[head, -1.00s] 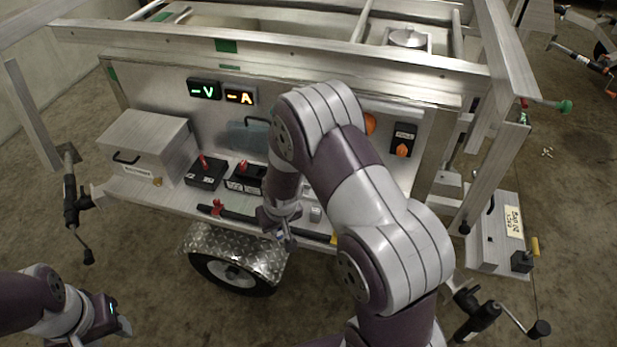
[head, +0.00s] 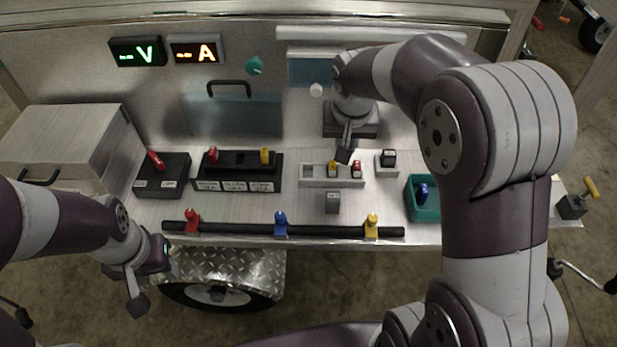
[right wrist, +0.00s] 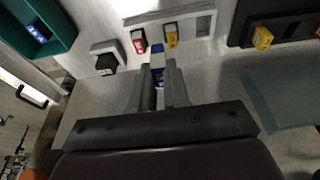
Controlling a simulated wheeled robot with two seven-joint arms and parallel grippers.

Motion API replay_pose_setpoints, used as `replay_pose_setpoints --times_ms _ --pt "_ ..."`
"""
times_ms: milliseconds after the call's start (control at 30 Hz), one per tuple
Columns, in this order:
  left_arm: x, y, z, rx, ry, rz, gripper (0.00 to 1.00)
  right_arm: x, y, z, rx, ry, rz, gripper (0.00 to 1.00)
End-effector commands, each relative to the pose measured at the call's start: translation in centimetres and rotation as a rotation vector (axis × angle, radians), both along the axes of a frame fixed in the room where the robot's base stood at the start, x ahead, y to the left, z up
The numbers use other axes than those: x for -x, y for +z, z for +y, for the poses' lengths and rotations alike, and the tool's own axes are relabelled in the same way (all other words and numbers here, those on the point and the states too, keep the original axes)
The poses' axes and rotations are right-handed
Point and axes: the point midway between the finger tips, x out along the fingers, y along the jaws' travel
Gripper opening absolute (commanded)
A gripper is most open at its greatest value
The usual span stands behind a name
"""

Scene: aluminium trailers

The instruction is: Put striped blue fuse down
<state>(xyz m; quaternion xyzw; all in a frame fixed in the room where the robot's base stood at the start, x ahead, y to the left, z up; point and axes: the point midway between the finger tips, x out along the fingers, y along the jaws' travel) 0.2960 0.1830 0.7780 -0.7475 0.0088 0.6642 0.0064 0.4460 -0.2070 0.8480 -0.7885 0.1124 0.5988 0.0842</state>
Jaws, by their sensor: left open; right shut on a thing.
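The striped blue fuse (right wrist: 157,62), blue and white, stands between the fingers of my right gripper (right wrist: 159,80), which is shut on it. In the head view this gripper (head: 345,152) points down just behind the grey fuse holder (head: 316,182); the fuse cannot be made out there. The holder carries a yellow fuse (head: 333,168) and a red fuse (head: 356,169) on its right side. Whether the held fuse touches a surface, I cannot tell. My left gripper (head: 137,303) is open and empty, low in front of the shelf.
A teal bin (head: 427,211) with a blue fuse (head: 422,193) stands to the right. A small grey block (head: 333,203) lies in front of the holder. A black bar (head: 325,231) with coloured clamps runs along the shelf's front edge. Black switch boxes (head: 236,184) stand left.

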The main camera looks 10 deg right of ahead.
Motion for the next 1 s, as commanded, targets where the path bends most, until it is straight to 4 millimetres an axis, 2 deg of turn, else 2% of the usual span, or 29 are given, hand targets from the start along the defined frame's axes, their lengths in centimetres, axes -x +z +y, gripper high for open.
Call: replay_pose_setpoints --times_ms 33,100,200,300,433,600,967,1000 --pt "0.0 -0.5 0.0 0.000 0.000 0.000 0.45 -0.7 -1.3 1.4 0.000 0.008 0.003 0.00" --pt "0.0 -0.8 0.0 0.000 0.000 0.000 0.45 -1.8 -2.5 3.2 0.000 0.007 0.002 0.00" --pt "0.0 -1.2 0.0 0.000 0.000 0.000 0.45 -3.1 -3.8 5.2 0.001 0.006 0.002 0.00" --pt "0.0 -1.3 0.0 0.000 0.000 0.000 0.45 -3.8 -4.5 6.3 0.000 0.003 0.000 0.00" --pt "0.0 -1.7 0.0 0.000 0.000 0.000 0.45 -4.0 -5.6 6.7 0.001 0.002 0.002 0.00" --pt "0.0 -2.7 0.0 0.000 0.000 0.000 0.45 -4.0 -8.6 6.7 0.000 0.001 0.002 0.00" --pt "0.0 -2.7 0.0 0.000 0.000 0.000 0.45 -4.0 -9.1 6.7 -0.001 0.001 0.000 0.00" --pt "0.0 -2.7 0.0 0.000 0.000 0.000 0.45 -4.0 -9.0 6.7 -0.001 0.001 0.000 0.22"
